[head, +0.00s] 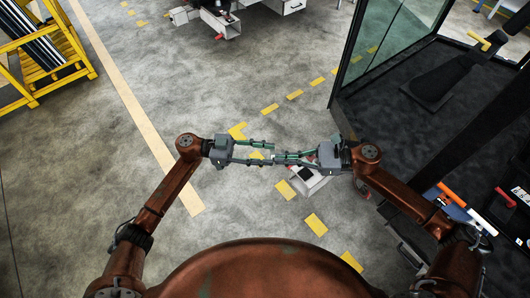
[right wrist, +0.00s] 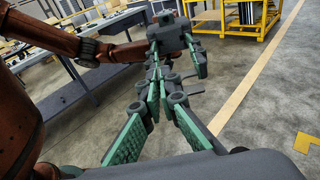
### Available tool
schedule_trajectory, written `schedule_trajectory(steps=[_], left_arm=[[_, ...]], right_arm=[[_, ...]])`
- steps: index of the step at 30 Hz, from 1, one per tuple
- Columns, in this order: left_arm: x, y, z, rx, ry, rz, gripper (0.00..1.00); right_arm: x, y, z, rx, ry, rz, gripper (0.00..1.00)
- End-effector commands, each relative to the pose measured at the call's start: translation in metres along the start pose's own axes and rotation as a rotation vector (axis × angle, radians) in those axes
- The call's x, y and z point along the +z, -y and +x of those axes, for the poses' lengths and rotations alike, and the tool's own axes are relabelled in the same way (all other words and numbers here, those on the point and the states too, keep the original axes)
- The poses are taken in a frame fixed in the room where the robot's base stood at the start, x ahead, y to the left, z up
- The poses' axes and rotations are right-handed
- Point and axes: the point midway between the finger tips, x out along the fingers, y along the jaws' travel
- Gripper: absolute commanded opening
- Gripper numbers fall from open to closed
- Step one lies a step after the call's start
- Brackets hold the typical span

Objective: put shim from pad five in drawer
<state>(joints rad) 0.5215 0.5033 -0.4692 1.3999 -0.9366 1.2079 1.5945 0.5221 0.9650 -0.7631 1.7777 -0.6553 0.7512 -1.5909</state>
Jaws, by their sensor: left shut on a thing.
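My left gripper (head: 268,152) and my right gripper (head: 284,156) face each other in front of my body, high above the floor, with their fingers almost meeting. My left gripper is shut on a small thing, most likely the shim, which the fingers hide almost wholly. In the right wrist view the left gripper (right wrist: 168,72) points toward the camera. The green-padded fingers of my right gripper (right wrist: 166,98) stand apart with a gap between them, around or beside the left fingertips; which, I cannot tell. I cannot make out pad five or the drawer.
A dark cab floor (head: 430,125) with a glass panel (head: 390,40) lies at the right. A light trolley or box (head: 312,187) shows partly below the right gripper. A yellow rack (head: 50,60) stands at the back left. A white cabinet (head: 285,5) is at the top. The floor at left is clear.

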Motion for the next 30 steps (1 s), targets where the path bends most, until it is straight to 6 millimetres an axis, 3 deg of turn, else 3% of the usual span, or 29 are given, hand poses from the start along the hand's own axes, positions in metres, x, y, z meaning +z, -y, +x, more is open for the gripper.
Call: schedule_trajectory(steps=[8, 18, 26, 30], left_arm=[[0.000, 0.002, -0.001, -0.005, 0.000, 0.000, 0.11], [0.000, 0.001, -0.001, -0.004, 0.000, 0.000, 0.11], [0.000, 0.001, 0.000, -0.003, -0.001, 0.000, 0.11], [0.000, 0.001, 0.000, -0.003, -0.001, 0.000, 0.11]], right_arm=[[0.000, -0.003, 0.001, 0.007, 0.001, 0.000, 0.03], [0.000, -0.002, 0.001, 0.005, 0.001, 0.000, 0.25], [0.000, -0.001, -0.001, 0.003, 0.000, 0.000, 0.25], [-0.001, -0.001, -0.012, 0.002, -0.001, 0.002, 0.25]])
